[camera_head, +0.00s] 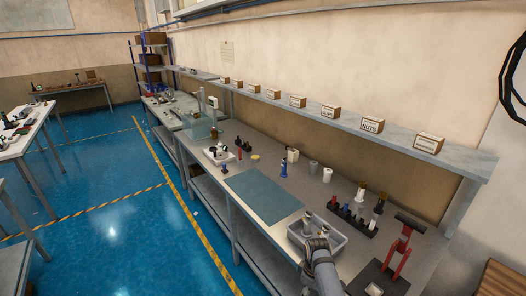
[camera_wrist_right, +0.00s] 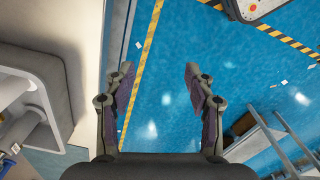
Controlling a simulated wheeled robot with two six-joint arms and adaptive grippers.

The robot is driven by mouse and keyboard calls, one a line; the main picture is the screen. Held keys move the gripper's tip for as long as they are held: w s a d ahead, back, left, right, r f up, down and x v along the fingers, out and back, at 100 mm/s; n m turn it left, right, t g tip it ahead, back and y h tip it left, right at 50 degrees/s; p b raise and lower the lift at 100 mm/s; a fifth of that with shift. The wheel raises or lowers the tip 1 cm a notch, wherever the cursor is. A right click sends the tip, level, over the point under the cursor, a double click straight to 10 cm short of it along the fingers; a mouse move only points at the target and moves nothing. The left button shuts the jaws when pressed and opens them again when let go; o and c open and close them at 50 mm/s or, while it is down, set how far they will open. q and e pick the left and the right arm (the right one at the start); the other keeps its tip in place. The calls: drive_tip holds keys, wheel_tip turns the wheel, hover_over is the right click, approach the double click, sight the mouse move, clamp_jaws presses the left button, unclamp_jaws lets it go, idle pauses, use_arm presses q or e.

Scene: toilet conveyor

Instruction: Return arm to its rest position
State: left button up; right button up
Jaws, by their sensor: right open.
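My right arm (camera_head: 322,268) comes up from the bottom of the head view, in front of the near side of a grey tray (camera_head: 337,250). In the right wrist view my right gripper (camera_wrist_right: 159,72) has its two fingers spread wide with nothing between them. Blue floor shows beyond the fingertips. A grey bin wall (camera_wrist_right: 40,65) lies to the left of the fingers, apart from them. My left gripper is not in view.
The long workbench (camera_head: 225,170) holds a blue-green mat (camera_head: 263,193), bottles, a dark rack (camera_head: 352,218) and a red-handled press (camera_head: 400,248). A shelf of labelled boxes (camera_head: 372,125) runs above. The floor (camera_head: 110,215) left of the bench is open, with a yellow-black line.

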drive_tip(key=s+d+f+m+b, duration=0.3)
drive_tip(key=s+f, duration=0.8)
drive_tip(key=f, duration=0.4)
drive_tip(key=s+d+f+m+b, duration=0.3)
drive_tip(key=s+f, duration=0.8)
drive_tip(key=f, duration=0.5)
use_arm(q)
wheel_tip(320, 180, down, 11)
drive_tip(key=b, duration=0.4)
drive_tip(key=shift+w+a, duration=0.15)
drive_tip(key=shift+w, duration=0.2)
use_arm(e)
drive_tip(key=s+d+f+m, duration=0.1)
drive_tip(key=s+d+f, duration=0.1)
drive_tip(key=s, duration=0.5)
drive_tip(key=s+d+f+m, duration=0.2)
drive_tip(key=s+f, duration=0.3)
drive_tip(key=s, duration=0.3)
drive_tip(key=s+d+f+m+t, duration=0.1)
drive_tip(key=s+f, duration=0.3)
drive_tip(key=s, duration=0.4)
drive_tip(key=shift+s+d+f+m+h, duration=0.2)
drive_tip(key=shift+d+m+h, duration=0.1)
drive_tip(key=shift+d+h, duration=0.15)
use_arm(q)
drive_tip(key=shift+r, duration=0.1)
